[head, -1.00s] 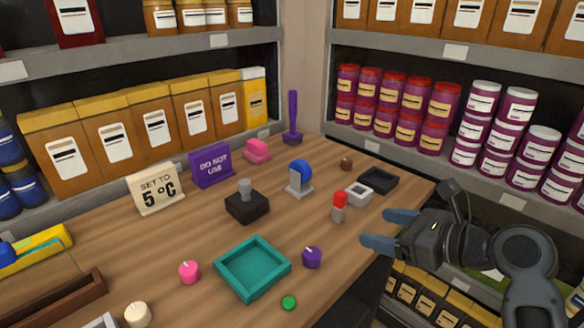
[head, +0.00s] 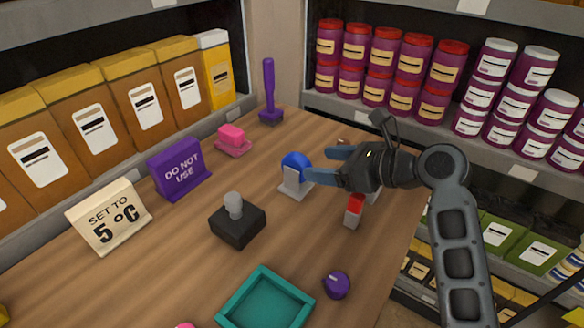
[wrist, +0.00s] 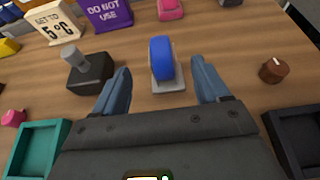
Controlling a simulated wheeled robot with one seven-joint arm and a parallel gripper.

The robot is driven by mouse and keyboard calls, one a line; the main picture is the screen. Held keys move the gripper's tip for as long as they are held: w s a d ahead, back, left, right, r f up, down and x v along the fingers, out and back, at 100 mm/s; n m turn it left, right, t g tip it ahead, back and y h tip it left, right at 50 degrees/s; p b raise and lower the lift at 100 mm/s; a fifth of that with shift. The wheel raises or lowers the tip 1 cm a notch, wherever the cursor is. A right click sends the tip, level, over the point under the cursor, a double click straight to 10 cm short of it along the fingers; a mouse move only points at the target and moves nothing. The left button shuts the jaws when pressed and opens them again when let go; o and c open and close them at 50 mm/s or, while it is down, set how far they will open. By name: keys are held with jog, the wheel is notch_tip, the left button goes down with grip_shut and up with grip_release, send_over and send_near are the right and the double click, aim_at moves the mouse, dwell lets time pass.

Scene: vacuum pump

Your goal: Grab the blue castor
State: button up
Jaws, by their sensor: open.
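The blue castor (head: 296,161) is a blue wheel in a light grey bracket, standing upright on the wooden table. In the wrist view the castor (wrist: 162,58) stands ahead of my gripper (wrist: 160,85), roughly centred between the two blue-grey fingertips. My gripper (head: 322,164) is open and empty. In the head view it reaches in from the right, with its fingertips close beside the castor, partly covering its right side. I cannot tell whether a finger touches it.
A black joystick-like block (head: 238,222) stands left of the castor. A red-topped switch (head: 354,210) sits below my gripper. A pink block (head: 233,138) and purple upright handle (head: 269,95) are behind. A brown knob (wrist: 273,69) is to the right. A teal tray (head: 266,303) lies in front.

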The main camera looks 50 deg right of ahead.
aim_at(293, 161)
jog(key=x, duration=0.9)
jog(key=shift+w+p, duration=0.15)
jog(key=shift+p, duration=0.2)
jog(key=shift+c, duration=0.3)
grip_shut()
